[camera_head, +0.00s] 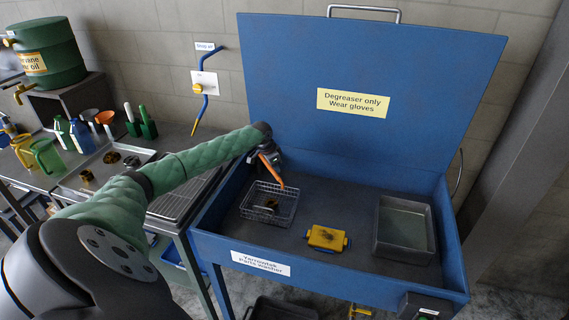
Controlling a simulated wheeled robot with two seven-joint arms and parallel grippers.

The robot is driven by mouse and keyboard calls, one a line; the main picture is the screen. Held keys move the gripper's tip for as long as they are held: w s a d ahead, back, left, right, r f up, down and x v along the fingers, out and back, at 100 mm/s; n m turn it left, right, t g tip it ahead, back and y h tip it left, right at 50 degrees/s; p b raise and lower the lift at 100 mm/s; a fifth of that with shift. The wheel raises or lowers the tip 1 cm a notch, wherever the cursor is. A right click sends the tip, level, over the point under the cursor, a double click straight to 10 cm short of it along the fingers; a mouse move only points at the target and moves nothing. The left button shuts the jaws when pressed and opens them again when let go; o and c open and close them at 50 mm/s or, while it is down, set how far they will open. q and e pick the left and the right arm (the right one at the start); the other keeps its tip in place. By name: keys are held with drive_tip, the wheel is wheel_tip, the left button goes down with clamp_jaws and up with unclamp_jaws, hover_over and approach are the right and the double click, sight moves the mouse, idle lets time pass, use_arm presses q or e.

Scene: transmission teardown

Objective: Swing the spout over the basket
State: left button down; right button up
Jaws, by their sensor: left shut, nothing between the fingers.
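The wire basket (264,218) stands at the left in the blue washer's basin, with a small dark part inside. My left gripper (275,163) is shut and empty above the basket's back edge. A slender orange piece (271,172) slants down beside the gripper, its lower tip over the back right of the basket in the picture. It looks like the spout, but its base is hidden by my gripper and arm. I cannot tell whether the gripper touches it. My right gripper is not in view.
A yellow block-like thing (327,238) and a grey tray (404,228) sit in the basin, right of the basket. The raised blue lid (360,140) stands behind.

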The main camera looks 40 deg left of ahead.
use_arm(q)
drive_tip(key=shift+s+a+m, duration=0.15)
drive_tip(key=shift+s+m, duration=0.15)
drive_tip(key=shift+s, duration=0.1)
drive_tip(key=shift+s+a+r, duration=0.15)
drive_tip(key=shift+s+a, duration=0.05)
drive_tip(key=shift+s, duration=0.55)
drive_tip(key=shift+s+a, duration=0.1)
drive_tip(key=shift+s, duration=0.05)
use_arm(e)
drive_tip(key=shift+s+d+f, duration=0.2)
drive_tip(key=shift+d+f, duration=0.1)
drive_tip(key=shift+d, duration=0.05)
use_arm(q)
drive_tip(key=shift+s, duration=0.1)
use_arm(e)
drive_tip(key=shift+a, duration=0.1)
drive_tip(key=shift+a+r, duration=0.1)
